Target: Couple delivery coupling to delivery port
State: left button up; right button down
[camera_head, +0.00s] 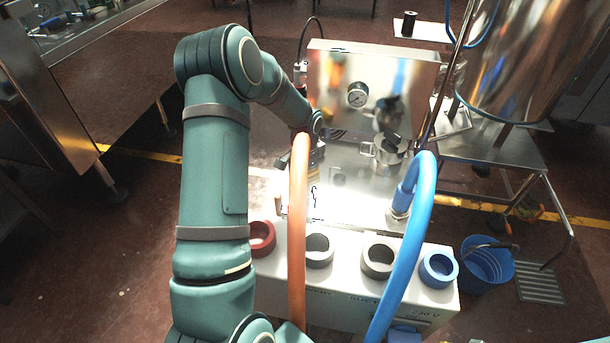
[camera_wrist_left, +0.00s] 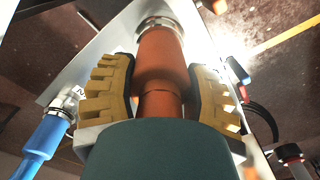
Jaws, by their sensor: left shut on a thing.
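The delivery coupling (camera_wrist_left: 163,62) is an orange-red cylinder between the yellow-padded fingers of my left gripper (camera_wrist_left: 160,85) in the left wrist view. The gripper is shut on it. The coupling's far end meets a shiny metal ring, the apparent delivery port (camera_wrist_left: 158,22); I cannot tell whether it is seated or locked. In the head view the orange hose (camera_head: 298,235) rises to my left gripper (camera_head: 313,150), which is mostly hidden by my wrist and the hose. The port is hidden there. My right gripper is not in view.
A blue hose (camera_head: 415,235) arches to a blue coupling (camera_head: 401,198) on the steel machine (camera_head: 372,75), right of the orange hose. A white box (camera_head: 340,288) in front bears red, grey and blue rings. A blue bucket (camera_head: 487,265) and steel tank (camera_head: 520,55) stand at right.

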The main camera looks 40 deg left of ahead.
pick_arm(q)
jog(key=shift+f, duration=0.25)
dwell(0.6)
jog(key=o, duration=1.4)
jog(key=shift+c, duration=0.2)
notch_tip(320, 180, up, 12)
